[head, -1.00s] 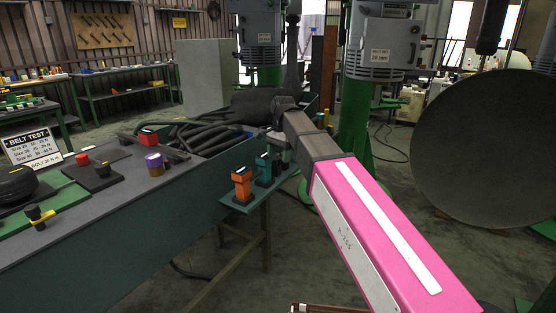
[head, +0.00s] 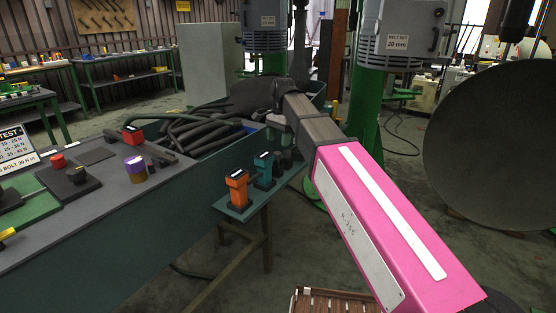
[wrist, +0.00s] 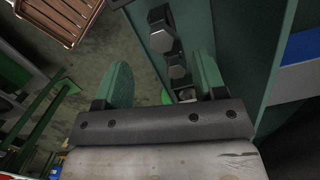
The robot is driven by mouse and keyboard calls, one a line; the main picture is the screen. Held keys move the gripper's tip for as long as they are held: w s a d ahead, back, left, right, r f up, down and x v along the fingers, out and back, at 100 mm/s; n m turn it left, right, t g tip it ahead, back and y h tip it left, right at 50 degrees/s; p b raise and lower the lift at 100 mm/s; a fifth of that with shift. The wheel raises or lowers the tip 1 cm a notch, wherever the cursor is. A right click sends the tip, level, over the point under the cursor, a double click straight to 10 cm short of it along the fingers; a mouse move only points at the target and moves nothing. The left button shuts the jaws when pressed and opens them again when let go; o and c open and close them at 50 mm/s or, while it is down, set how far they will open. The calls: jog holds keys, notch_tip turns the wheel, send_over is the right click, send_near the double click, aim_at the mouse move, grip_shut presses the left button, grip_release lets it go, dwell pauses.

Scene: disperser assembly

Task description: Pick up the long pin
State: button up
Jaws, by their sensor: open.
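My gripper (wrist: 160,78) is open in the wrist view, its two green fingers spread with nothing between them. Between and beyond the fingers, dark hex-headed pieces (wrist: 161,40) (wrist: 177,70) stand in a row on a narrow green ledge. In the head view this small side shelf (head: 243,214) holds an orange block (head: 238,190), a teal block (head: 264,170) and dark pieces close to my arm's end. I cannot tell which piece is the long pin. The fingertips are hidden in the head view.
The green bench (head: 110,235) carries a bin of black hoses or rods (head: 195,132), a red-topped block (head: 133,135) and a purple cylinder (head: 136,168). A brown slatted crate (head: 335,302) lies low at the front. A large grey disc (head: 495,135) stands at right.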

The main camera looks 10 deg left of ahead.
aim_at(278, 152)
jog(key=shift+s+a+f, duration=0.1)
jog(key=shift+f, duration=2.1)
jog(key=shift+s+a+f, duration=0.1)
jog(key=shift+f, duration=2.05)
jog(key=c, duration=1.1)
